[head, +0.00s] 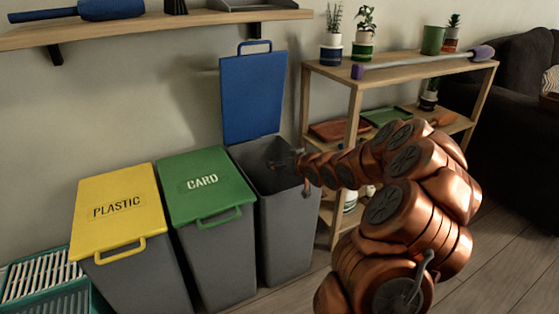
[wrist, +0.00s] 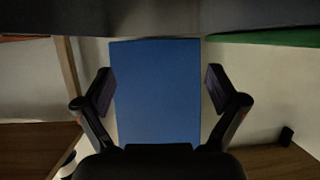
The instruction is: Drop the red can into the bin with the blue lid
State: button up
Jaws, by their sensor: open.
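The bin with the blue lid (head: 285,245) is a grey bin at the right end of a row. Its blue lid (head: 253,98) stands upright, so the bin is open. My gripper (head: 283,162) is over the bin's opening, near the right side of the mouth. In the wrist view my gripper (wrist: 160,79) has its two fingers spread apart with nothing between them. The blue lid (wrist: 157,110) fills the background behind the fingers there. I see no red can in either view; the dark inside of the bin is only partly visible.
A green-lidded CARD bin (head: 205,185) and a yellow-lidded PLASTIC bin (head: 118,207) stand closed at the left. A wooden shelf unit (head: 405,66) with potted plants is close on the right. A wall shelf (head: 150,24) hangs above. Floor is clear at lower right.

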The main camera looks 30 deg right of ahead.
jog(key=v, duration=0.9)
jog(key=shift+s, duration=0.35)
jog(key=shift+r, duration=0.15)
jog(key=s+a+r+g+p, duration=0.35)
jog(key=a+r+p, duration=0.3)
jog(key=p, duration=0.25)
jog(key=s+a+r+g+p, duration=0.3)
jog(key=s+a+r+p, duration=0.25)
jog(key=r+p, duration=0.3)
jog(key=s+a+r+g+p, duration=0.4)
jog(key=s+a+r+p, duration=0.4)
jog(key=s+r+p, duration=0.3)
jog(key=s+a+r+g+p, duration=0.4)
jog(key=s+a+r+p, duration=0.4)
jog(key=s+r+p, duration=0.4)
jog(key=s, duration=0.4)
jog(key=shift+s+a+r+g, duration=0.25)
jog(key=shift+s+r+g, duration=0.1)
jog(key=shift+s, duration=0.05)
